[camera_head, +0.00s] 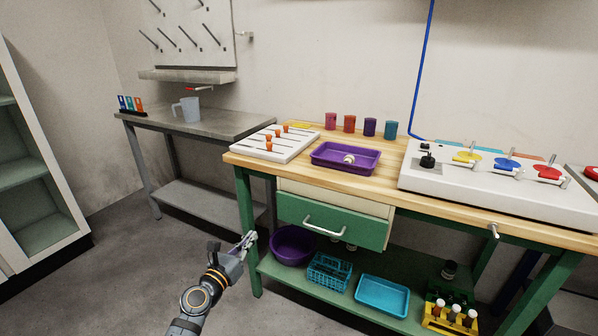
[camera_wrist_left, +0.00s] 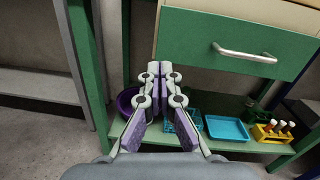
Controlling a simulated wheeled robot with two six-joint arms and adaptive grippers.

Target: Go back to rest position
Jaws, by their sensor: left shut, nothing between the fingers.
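My left gripper (camera_head: 247,241) is shut and empty. In the head view it is in front of the workbench's left front leg, beside the green drawer (camera_head: 331,225). In the left wrist view the closed fingertips (camera_wrist_left: 165,68) point toward the bench, left of the drawer's handle (camera_wrist_left: 245,52). The gripper appears apart from the drawer and its handle. The drawer looks shut. My right gripper is in neither view.
The wooden workbench (camera_head: 240,159) holds a purple tray (camera_head: 330,161), a white slotted board (camera_head: 262,148) and a white valve panel (camera_head: 480,195). Its lower shelf bears a purple bowl (camera_head: 291,246), a blue basket (camera_head: 328,272) and a blue tray (camera_head: 383,294). Floor to the left is clear.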

